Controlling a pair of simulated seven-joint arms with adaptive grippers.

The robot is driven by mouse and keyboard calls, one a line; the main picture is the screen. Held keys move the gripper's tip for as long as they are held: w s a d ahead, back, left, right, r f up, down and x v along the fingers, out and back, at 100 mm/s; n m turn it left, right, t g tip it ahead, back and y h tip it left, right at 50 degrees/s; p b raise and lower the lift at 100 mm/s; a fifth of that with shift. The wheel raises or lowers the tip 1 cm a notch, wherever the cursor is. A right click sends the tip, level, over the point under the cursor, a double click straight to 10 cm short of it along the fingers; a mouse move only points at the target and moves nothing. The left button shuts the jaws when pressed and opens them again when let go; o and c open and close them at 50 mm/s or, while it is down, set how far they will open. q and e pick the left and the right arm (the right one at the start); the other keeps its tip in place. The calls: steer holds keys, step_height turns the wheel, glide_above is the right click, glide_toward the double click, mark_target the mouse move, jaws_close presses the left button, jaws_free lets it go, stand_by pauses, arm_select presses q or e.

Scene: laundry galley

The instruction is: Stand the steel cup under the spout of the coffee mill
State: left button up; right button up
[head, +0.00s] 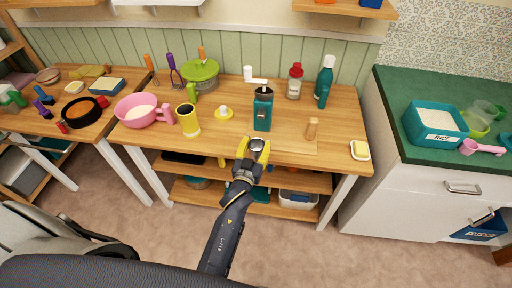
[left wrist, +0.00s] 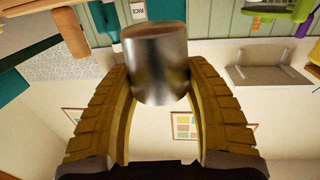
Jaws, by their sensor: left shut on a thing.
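The coffee mill (head: 263,112) is a teal upright body with a dark top, standing on the wooden table just beyond the cup. The cup is apart from the mill, on its near side. The mill's spout is too small to make out. My right gripper is not in view.
A red-capped jar (head: 295,82) and teal bottle (head: 324,80) stand behind.

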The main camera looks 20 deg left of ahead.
mark_target(252, 154)
arm_select(q)
steer(key=shift+w+a+f, duration=0.25)
steer(key=shift+w, duration=1.45)
steer(key=shift+w+a+f, duration=0.25)
steer(key=shift+w+a, duration=0.05)
steer(key=shift+w, duration=1.35)
steer(key=shift+w+a+f, duration=0.25)
steer(key=shift+w, duration=1.45)
steer(key=shift+f, duration=0.65)
steer(key=o, duration=1.2)
steer(key=s, duration=1.2)
steer(key=shift+d, duration=0.3)
